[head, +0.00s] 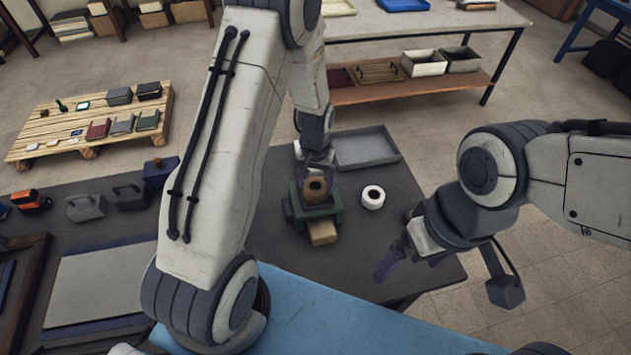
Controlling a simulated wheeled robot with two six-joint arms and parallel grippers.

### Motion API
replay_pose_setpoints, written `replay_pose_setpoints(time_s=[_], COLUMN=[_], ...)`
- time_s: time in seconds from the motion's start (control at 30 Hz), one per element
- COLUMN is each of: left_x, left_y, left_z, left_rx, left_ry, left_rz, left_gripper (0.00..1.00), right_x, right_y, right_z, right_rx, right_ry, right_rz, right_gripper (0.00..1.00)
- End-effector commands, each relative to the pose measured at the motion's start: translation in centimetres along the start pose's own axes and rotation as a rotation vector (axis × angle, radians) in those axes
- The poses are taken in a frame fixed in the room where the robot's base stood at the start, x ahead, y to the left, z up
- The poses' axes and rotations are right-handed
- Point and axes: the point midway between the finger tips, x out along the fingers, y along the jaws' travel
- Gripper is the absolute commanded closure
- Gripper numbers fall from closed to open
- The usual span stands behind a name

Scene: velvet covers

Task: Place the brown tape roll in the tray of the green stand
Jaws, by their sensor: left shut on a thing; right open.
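The brown tape roll (316,196) is at the green stand (333,214) on the dark table. My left gripper (317,170) reaches down from above and is shut on the roll. The roll appears at or just over the top of the stand; I cannot tell whether it touches the tray. The gripper and roll hide much of the stand's upper part. My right gripper (389,264) is open and empty, over the table's right side, apart from the stand.
A tan block (322,234) sits at the stand's front. A white roll (373,198) stands close to its right. A grey tray (366,148) lies behind. Dark weights (130,198) and an orange-black item (30,202) are at left. The table between stand and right gripper is clear.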

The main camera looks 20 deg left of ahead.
Motion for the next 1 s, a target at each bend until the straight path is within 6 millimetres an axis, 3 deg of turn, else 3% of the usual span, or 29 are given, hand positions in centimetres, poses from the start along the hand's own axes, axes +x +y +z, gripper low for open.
replay_pose_setpoints(time_s=[0.07, 0.1, 0.13, 0.37, 0.53, 1.0], left_x=[0.4, 0.3, 0.2, 0.1, -1.1, -10.2], left_y=[0.0, 0.0, 0.0, 0.0, 0.0, 0.0], left_z=[0.0, 0.0, 0.0, 0.0, -0.1, -0.1], left_rx=[0.0, 0.0, 0.0, 0.0, 0.0, 0.0], left_ry=[0.0, 0.0, 0.0, 0.0, 0.004, 0.005], left_rz=[0.0, 0.0, 0.0, 0.0, 0.0, 0.001], left_gripper=[0.73, 0.05, 0.0, 0.0, 0.0, 0.0], right_x=[0.3, 0.2, 0.2, 0.1, 0.3, 2.1], right_y=[0.0, 0.0, 0.0, 0.0, 0.0, 0.1], right_z=[0.0, 0.0, 0.0, 0.0, 0.0, 0.1], right_rx=[0.0, 0.0, 0.0, 0.0, 0.0, -0.001], right_ry=[0.0, 0.0, 0.0, 0.0, 0.0, 0.0], right_rz=[0.0, 0.0, 0.0, 0.0, 0.0, 0.0], right_gripper=[0.0, 0.0, 0.0, 0.0, 0.0, 0.0])
